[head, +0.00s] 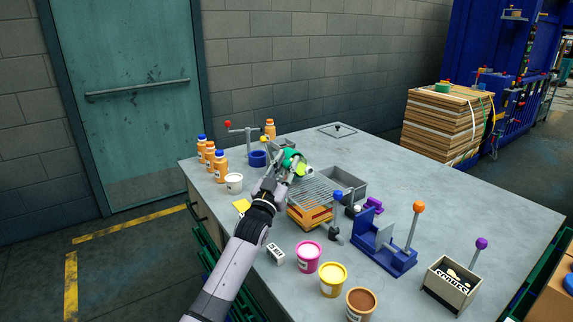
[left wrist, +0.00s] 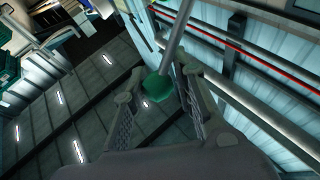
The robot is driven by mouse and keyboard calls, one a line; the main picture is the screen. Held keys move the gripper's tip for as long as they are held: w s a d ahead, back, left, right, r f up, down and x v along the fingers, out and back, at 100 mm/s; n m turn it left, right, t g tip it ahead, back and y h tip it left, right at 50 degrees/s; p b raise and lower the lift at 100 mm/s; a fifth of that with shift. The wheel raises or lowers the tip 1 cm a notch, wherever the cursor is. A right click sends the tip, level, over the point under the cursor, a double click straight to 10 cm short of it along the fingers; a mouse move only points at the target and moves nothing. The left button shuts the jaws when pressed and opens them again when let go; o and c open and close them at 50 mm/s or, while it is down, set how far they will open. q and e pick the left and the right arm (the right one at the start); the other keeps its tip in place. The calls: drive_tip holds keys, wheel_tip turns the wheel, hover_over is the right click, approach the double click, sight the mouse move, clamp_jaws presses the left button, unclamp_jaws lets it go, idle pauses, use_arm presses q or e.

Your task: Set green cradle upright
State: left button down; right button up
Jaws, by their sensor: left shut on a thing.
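My left gripper (head: 287,170) is over the back middle of the table, just behind the wire rack. My right gripper is in neither view.
A grey bin (head: 348,184), a blue lever fixture (head: 385,255) and several tubs, such as the pink one (head: 307,257), crowd nearby. Orange bottles (head: 221,167) stand left.

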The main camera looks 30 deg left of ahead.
use_arm(q)
drive_tip(key=shift+r, duration=0.1)
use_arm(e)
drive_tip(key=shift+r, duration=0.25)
